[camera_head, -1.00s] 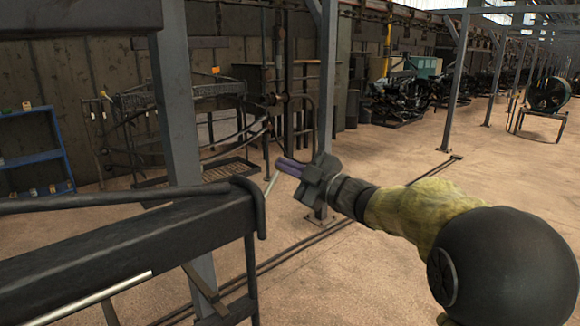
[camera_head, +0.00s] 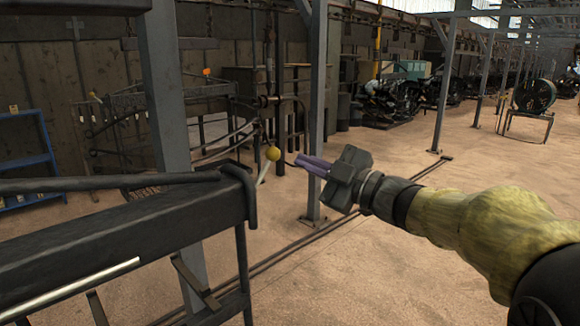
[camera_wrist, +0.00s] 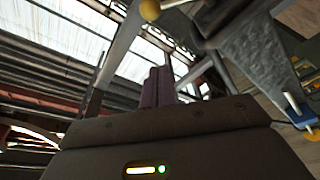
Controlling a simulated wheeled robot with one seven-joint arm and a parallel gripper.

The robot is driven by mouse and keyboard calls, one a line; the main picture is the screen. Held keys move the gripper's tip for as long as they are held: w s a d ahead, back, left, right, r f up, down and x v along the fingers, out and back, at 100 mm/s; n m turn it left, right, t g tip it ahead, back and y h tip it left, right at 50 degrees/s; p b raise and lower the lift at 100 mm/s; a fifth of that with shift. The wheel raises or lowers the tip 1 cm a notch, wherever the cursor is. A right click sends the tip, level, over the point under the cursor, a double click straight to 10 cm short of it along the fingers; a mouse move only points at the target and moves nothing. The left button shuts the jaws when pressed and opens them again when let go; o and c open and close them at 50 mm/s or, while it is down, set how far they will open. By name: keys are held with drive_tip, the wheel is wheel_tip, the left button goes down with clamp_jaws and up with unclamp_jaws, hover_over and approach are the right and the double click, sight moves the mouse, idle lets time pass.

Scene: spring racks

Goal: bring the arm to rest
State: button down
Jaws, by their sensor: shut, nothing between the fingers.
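My gripper (camera_head: 302,164) is in the middle of the head view, at the end of my arm, which reaches in from the lower right. Its purple fingers are together, with nothing between them. They point left, toward a yellow ball (camera_head: 273,153) on a pale rod, close to the fingertips but apart from them in the picture. In the wrist view the fingers (camera_wrist: 158,86) stand side by side, and the yellow ball (camera_wrist: 150,9) shows at the top edge.
A dark metal rack (camera_head: 130,225) with a rod along it fills the lower left. Grey posts (camera_head: 168,130) rise beside it. A blue shelf (camera_head: 28,160) stands at far left. Open floor (camera_head: 400,265) lies to the right, with a drum on a stand (camera_head: 534,95) farther back.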

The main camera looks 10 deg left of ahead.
drive_tip(key=shift+v, duration=0.8)
drive_tip(key=shift+s, duration=0.1)
drive_tip(key=w+d+f+m+t+h, duration=0.2)
drive_tip(key=d+f+m+h, duration=0.5)
drive_tip(key=f+m, duration=0.15)
drive_tip(key=w+d+f+m+t+h, duration=0.1)
drive_tip(key=d+f+m+t+h, duration=0.1)
drive_tip(key=d+f+m+h, duration=0.65)
drive_tip(key=s+d+f+m+g+h, duration=0.1)
drive_tip(key=s+f+m+g, duration=0.4)
drive_tip(key=s+f+g, duration=0.6)
drive_tip(key=s+f+h, duration=0.1)
drive_tip(key=s+f, duration=0.8)
drive_tip(key=shift+s+d+f, duration=0.25)
drive_tip(key=shift+d, duration=0.15)
